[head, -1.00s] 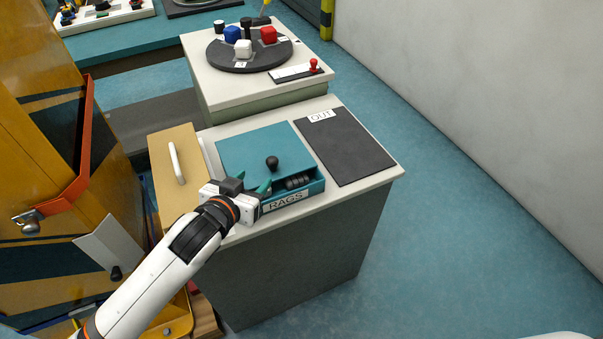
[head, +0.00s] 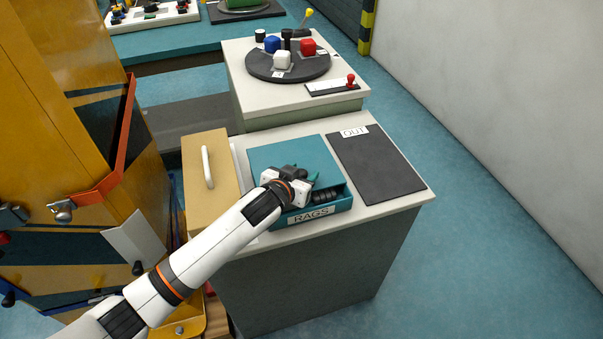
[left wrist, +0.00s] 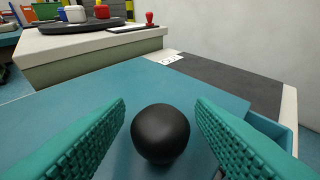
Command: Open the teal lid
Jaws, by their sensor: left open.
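The teal lid (head: 290,153) lies over most of a teal box labelled RAGS (head: 312,216) on the white-topped cabinet. It also shows in the left wrist view (left wrist: 60,105). Its round black knob (left wrist: 160,133) sits between the two teal fingers of my left gripper (left wrist: 160,138), with a gap on both sides. In the head view my left gripper (head: 300,178) is over the lid and hides most of the knob. It is open and empty. Dark rolled items (head: 330,195) show in the uncovered front strip of the box. My right gripper is not in view.
A tan panel with a white handle (head: 208,167) lies left of the box. A dark mat marked OUT (head: 378,165) lies right of it. Behind stands a dark turntable (head: 262,66) with coloured blocks. A yellow cabinet (head: 60,130) stands at the left.

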